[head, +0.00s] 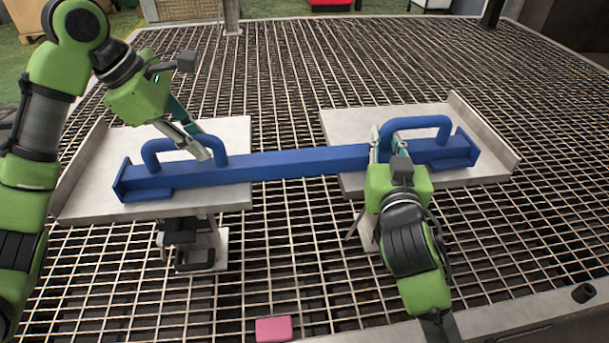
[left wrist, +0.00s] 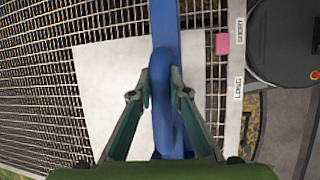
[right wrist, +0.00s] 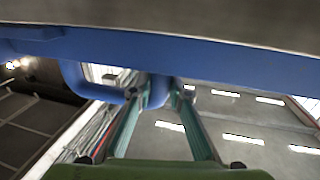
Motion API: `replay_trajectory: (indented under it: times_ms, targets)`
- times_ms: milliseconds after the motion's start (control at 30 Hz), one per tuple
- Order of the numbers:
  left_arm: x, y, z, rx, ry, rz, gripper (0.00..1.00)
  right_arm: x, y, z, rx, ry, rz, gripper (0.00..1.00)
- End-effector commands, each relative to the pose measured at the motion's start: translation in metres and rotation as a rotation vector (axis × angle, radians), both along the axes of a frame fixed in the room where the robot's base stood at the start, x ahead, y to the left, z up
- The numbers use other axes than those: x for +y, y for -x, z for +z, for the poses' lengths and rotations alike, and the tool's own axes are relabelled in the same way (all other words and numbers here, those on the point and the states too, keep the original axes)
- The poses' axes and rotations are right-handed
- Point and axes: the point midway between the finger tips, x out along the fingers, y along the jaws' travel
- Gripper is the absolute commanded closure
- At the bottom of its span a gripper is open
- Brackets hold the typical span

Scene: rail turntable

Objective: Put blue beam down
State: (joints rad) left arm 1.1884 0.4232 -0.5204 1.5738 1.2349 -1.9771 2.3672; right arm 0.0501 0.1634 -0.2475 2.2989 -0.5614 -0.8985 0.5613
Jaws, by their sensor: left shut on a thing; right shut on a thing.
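The blue beam (head: 300,164) lies level across two pale metal plates, the left plate (head: 90,203) and the right plate (head: 345,124). It looks close to or on both plates; I cannot tell whether it touches. My left gripper (head: 208,150) is shut on the beam's left handle (head: 163,144); the handle also shows between the fingers in the left wrist view (left wrist: 162,100). My right gripper (head: 387,150) is shut on the right handle (head: 425,121). The right wrist view shows the beam (right wrist: 200,55) and that handle (right wrist: 72,78) from below.
A metal grating floor (head: 290,250) surrounds the plates, which stand on supports. A pink block (head: 273,329) lies at the front edge of the grating. The right plate has a raised rim (head: 485,133). A bare gap of grating lies between the plates.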

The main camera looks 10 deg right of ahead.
Motion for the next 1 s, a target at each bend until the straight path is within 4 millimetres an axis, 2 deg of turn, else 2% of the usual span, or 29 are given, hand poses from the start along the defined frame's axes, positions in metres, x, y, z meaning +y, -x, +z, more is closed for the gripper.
replay_trajectory:
  times_ms: [67,100,167,567,1000]
  targets:
    - [0.000,-0.001,-0.002,-0.006,0.003,0.000,1.00,-0.001,0.000,0.000,-0.010,0.005,-0.001,1.00]
    - [0.000,0.000,-0.004,0.000,-0.001,-0.001,0.78,-0.001,0.000,-0.005,0.001,0.004,-0.002,0.78]
    - [0.000,0.000,-0.003,0.000,-0.001,0.000,0.67,-0.001,0.000,-0.003,0.001,0.004,-0.002,0.66]
    - [0.002,0.001,0.002,-0.002,0.000,0.001,0.67,0.000,0.000,-0.003,0.000,0.001,0.000,0.66]
    - [0.027,0.011,0.057,-0.002,-0.002,0.002,0.67,0.000,0.000,-0.003,0.000,0.000,0.000,0.66]
